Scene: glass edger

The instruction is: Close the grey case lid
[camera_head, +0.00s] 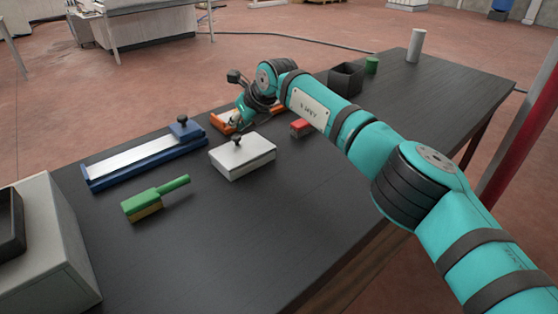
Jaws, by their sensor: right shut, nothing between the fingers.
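The grey case (243,162) is a low light-grey box in the middle of the dark table. Its flat lid (240,149) carries a black knob and lies level on top. I see no clear gap, but I cannot tell if it is fully shut. My right arm reaches in from the right, and my right gripper (240,119) is just behind the case, low over the table and apart from the knob. Its fingers are small and partly hidden; they look shut and empty. My left gripper is not in view.
An orange item (226,124) lies by the right gripper. A blue tray (145,160) with a knobbed block and a green brush (152,201) are on the left. A red block (300,127), black bin (346,77), green cylinder (371,65) and grey cylinder (416,46) stand rightward. The front table is clear.

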